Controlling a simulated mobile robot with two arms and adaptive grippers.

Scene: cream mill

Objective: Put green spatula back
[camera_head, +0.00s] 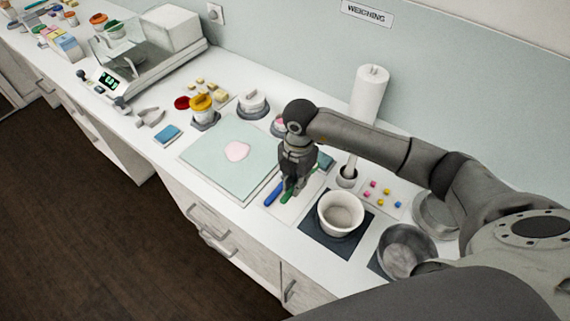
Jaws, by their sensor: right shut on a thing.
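The green spatula (288,197) is at the tip of my right gripper (290,185), which points down and is shut on it. The spatula lies low over a white mat (282,213), close beside a blue tool (273,192) on its left. I cannot tell whether the spatula touches the mat. The gripper and wrist hide part of it. My left gripper does not show.
A white mortar (340,213) stands on a dark mat just right of the gripper. A paper roll (369,92) and metal bowls (405,250) stand to the right.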

